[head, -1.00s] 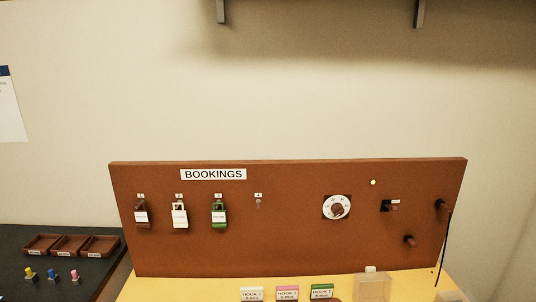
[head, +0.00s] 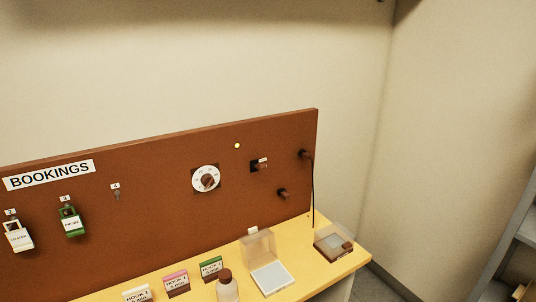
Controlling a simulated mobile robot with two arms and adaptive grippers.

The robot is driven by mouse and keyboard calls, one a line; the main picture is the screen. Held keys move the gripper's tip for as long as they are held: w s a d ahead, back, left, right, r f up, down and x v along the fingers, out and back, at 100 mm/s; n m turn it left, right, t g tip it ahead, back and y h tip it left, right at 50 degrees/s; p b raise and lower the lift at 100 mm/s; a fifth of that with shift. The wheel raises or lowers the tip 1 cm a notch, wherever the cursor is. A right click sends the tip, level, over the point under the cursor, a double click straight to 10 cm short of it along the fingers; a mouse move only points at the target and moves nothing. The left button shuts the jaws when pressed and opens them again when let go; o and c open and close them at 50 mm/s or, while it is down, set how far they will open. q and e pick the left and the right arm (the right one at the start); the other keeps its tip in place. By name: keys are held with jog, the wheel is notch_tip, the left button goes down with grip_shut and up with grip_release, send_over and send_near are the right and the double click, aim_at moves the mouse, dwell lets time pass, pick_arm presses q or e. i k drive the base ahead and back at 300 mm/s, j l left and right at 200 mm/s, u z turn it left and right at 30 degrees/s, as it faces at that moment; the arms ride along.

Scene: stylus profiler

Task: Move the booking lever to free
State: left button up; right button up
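The brown bookings board (head: 150,215) stands at the back of the yellow table in the head view. A small dark lever in a slot (head: 257,167) with a small white label sits on its right part; it looks like the booking lever, but the label is too small to read. A white dial (head: 206,179) with a brown knob is left of it, and a small pale light (head: 237,146) is above. Neither of my grippers is in view.
Padlock-like tags hang on the board, one cream (head: 18,236) and one green (head: 72,221). Brown pegs (head: 283,194) are at right, one with a black cord (head: 313,195). Labelled blocks (head: 177,283), a bottle (head: 227,289), a clear box (head: 258,245) and a brown-edged tray (head: 328,247) stand on the table.

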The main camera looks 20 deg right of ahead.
aim_at(261, 165)
jog(key=i+z, duration=0.2)
jog(key=z, duration=0.15)
jog(key=i+z, duration=0.15)
jog(key=z, duration=0.15)
